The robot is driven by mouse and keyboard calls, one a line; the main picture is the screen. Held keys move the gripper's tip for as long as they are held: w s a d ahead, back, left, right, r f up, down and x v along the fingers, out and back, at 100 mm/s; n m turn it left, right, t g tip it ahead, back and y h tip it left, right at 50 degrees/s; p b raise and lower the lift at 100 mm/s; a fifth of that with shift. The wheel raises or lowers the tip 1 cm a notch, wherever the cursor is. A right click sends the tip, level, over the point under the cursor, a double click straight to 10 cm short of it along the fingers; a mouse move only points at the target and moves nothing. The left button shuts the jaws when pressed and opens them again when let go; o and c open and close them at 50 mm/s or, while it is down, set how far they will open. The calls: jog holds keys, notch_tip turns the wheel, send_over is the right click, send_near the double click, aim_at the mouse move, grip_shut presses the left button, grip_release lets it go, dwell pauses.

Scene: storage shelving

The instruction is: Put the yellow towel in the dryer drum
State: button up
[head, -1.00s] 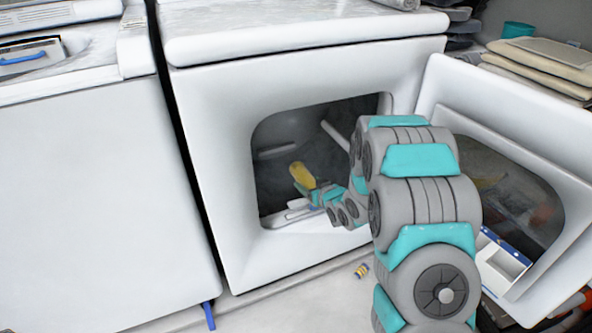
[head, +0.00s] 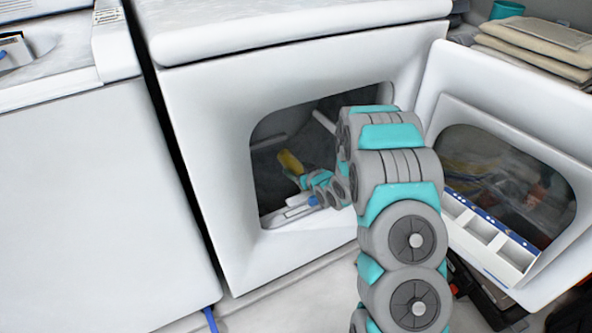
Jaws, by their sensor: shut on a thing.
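The dryer (head: 215,130) stands in the middle with its door (head: 440,110) swung open to the right. Its drum (head: 275,130) shows as a dark opening with pale fins. My arm reaches in through the opening. My gripper (head: 298,176) is small in the view, inside the drum, and is shut on the yellow towel (head: 289,161). The towel stands up from the fingers as a small yellow piece, inside the opening and apart from the rim as far as I can see. The fingertips are partly hidden by the towel.
A white washer (head: 80,180) stands close on the left. A white compartmented tray (head: 490,235) is by the open door at the lower right. Folded beige cloths (head: 535,50) are stacked at the back right. The door and the opening's rim border my arm closely.

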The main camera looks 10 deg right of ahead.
jog(key=shift+f, duration=0.15)
jog(key=o, duration=1.5)
